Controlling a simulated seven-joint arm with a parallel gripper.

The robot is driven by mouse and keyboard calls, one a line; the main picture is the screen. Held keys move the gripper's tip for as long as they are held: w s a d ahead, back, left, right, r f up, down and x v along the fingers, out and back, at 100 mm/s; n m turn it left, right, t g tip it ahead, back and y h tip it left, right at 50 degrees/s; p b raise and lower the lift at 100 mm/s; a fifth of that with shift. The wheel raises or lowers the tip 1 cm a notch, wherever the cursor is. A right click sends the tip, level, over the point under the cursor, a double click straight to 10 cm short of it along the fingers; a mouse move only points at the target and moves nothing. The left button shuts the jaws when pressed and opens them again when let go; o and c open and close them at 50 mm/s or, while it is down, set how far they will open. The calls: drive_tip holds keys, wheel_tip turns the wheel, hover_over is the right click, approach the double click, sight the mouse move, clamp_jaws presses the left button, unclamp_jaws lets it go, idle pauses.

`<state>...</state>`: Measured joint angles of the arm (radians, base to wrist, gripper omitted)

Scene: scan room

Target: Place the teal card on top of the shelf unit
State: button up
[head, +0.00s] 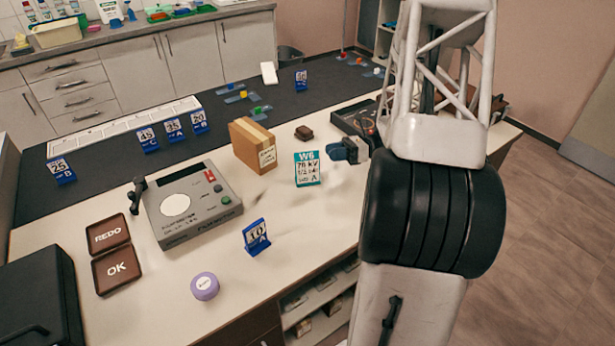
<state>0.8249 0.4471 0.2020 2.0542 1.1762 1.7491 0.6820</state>
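The teal card (308,169), marked W6 and 70 KV, stands upright on the pale table, right of a cardboard box. My arm fills the right side of the view. A small dark blue-grey part (345,152) shows just right of the card, at the arm's edge; it may be the tip of my gripper, but I cannot be sure. The rest of the gripper is hidden behind the arm, and its opening does not show. A pale shelf unit (388,28) stands at the far back, partly cut off. Open shelves (318,308) also show under the table's front edge.
Left of the card are the cardboard box (253,146) and a grey film-meter device (192,205). A blue card (257,236) and a purple round tin (205,286) stand nearer. REDO and OK trays (118,270) lie left. A dark tray (355,122) lies behind, partly hidden by my arm.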

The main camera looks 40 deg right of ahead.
sight(309, 158)
drive_tip(key=shift+f, duration=1.3)
drive_tip(key=shift+a, duration=0.15)
drive_tip(key=shift+x, duration=1.15)
drive_tip(key=shift+w+a, duration=0.1)
drive_tip(key=shift+x, duration=2.55)
drive_tip(key=shift+r, duration=0.15)
clamp_jaws()
